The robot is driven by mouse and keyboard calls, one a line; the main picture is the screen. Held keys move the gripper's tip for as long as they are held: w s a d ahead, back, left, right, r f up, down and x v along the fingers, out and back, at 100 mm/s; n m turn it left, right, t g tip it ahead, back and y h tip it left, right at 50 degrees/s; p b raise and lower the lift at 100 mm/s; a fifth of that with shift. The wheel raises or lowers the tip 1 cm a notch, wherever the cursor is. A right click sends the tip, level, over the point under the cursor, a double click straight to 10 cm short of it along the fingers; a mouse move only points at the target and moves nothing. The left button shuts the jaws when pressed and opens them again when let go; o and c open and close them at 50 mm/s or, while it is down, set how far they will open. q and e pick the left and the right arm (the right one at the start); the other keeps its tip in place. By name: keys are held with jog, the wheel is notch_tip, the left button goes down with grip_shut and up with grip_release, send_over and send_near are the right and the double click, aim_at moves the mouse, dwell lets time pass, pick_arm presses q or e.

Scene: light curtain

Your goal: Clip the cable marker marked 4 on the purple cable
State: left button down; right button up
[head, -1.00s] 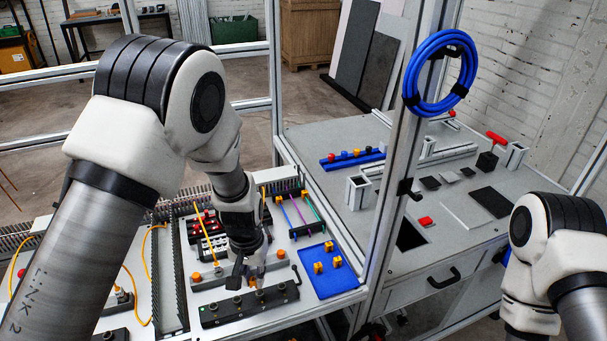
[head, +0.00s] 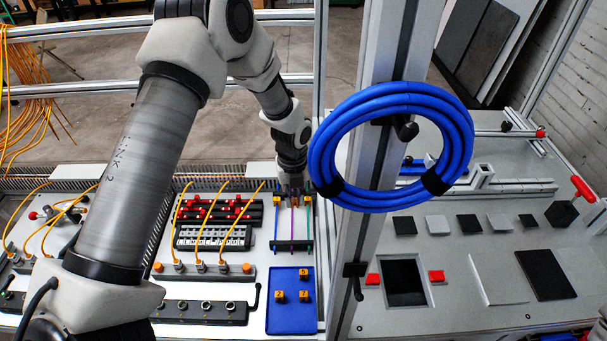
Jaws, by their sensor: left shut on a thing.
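The purple cable (head: 292,222) runs between a teal-blue cable (head: 276,222) and a green cable (head: 308,222) above a black bar (head: 292,246). My left gripper (head: 293,190) is at the far end of the purple cable, pointing down, shut on a small piece that I take for a cable marker. The piece is mostly hidden and its number cannot be read. Three orange markers lie on the blue tray (head: 290,318), at its left (head: 278,296), upper right (head: 304,274) and lower right (head: 304,295). My right gripper is out of view.
A metal post (head: 391,45) with a coiled blue hose (head: 330,150) stands right of the cables. Yellow cables (head: 225,225) and connector blocks lie left of them. A grey bench (head: 440,310) with dark and light plates is right of the post.

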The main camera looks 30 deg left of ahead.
pick_arm(q)
jog(key=shift+w+a+f+m+b, duration=0.2)
jog(key=shift+a+f+m+b, duration=0.6)
jog(key=shift+m, duration=0.4)
notch_tip(320, 180, down, 2)
jog(key=shift+w+d+f+b, duration=0.1)
jog(key=shift+d+f+b, duration=0.1)
jog(key=shift+b, duration=0.8)
jog(key=shift+w+a+f, duration=0.1)
jog(key=shift+w+f, duration=0.05)
jog(key=shift+f, duration=0.5)
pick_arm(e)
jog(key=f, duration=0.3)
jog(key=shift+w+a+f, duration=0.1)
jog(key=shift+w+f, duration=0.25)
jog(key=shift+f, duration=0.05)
pick_arm(q)
jog(key=shift+f, duration=0.15)
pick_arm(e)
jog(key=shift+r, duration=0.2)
pick_arm(q)
jog(key=shift+f+b, duration=0.5)
jog(key=shift+f, duration=0.4)
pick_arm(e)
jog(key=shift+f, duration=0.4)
